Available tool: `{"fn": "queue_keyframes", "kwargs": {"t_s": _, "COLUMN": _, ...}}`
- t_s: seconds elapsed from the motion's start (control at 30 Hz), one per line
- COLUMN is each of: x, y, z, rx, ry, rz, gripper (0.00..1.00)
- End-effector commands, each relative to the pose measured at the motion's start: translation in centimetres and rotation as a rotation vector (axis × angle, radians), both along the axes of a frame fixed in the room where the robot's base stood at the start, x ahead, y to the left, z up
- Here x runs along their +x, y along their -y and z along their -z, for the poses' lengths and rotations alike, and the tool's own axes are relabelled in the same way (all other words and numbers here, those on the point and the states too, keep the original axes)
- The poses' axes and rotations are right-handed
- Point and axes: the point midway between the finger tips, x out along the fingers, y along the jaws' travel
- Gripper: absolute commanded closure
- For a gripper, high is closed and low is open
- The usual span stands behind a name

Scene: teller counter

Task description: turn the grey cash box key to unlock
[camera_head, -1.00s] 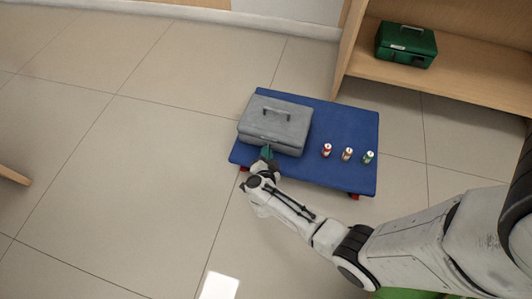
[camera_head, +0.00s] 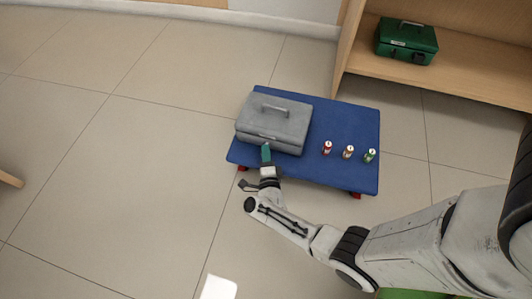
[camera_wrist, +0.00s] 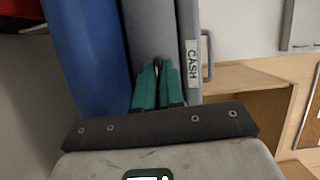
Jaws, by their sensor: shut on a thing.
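The grey cash box (camera_head: 274,112) sits on the left part of a blue platform, its lid down and its carry handle on top. It also shows in the wrist view (camera_wrist: 150,30), with a white CASH label. My gripper (camera_head: 265,147) is at the front face of the box, near its lower middle. In the wrist view its teal fingers (camera_wrist: 158,72) are shut on a small dark piece, the key (camera_wrist: 157,64), at the box front. The fingers hide most of the key, and its exact angle is not clear.
The blue platform (camera_head: 345,120) is low, with red parts beneath. Small red, brown and green cans stand on its right side. A green cash box (camera_head: 407,40) sits on a wooden shelf (camera_head: 470,72) at upper right. Open tiled floor lies to the left.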

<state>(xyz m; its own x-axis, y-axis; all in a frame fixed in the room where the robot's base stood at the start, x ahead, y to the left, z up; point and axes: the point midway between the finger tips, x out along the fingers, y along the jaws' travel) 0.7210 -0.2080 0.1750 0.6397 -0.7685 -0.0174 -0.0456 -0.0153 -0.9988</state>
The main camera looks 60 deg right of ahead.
Motion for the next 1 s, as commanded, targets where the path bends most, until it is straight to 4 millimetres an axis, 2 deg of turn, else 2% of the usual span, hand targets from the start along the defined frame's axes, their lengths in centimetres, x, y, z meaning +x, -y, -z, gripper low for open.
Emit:
{"fn": "queue_keyframes", "kwargs": {"t_s": 0.67, "x": -0.02, "y": 0.18, "z": 0.11, "rx": 0.023, "ry": 0.062, "rz": 0.005, "gripper": 1.00}}
{"fn": "queue_keyframes", "kwargs": {"t_s": 0.7, "x": -0.02, "y": 0.18, "z": 0.11, "rx": 0.023, "ry": 0.062, "rz": 0.005, "gripper": 0.90}}
{"fn": "queue_keyframes", "kwargs": {"t_s": 0.93, "x": -0.02, "y": 0.13, "z": 0.08, "rx": 0.021, "ry": 0.061, "rz": 0.004, "gripper": 0.68}}
{"fn": "queue_keyframes", "kwargs": {"t_s": 1.0, "x": -0.01, "y": 0.10, "z": 0.08, "rx": 0.021, "ry": 0.061, "rz": 0.003, "gripper": 0.66}}
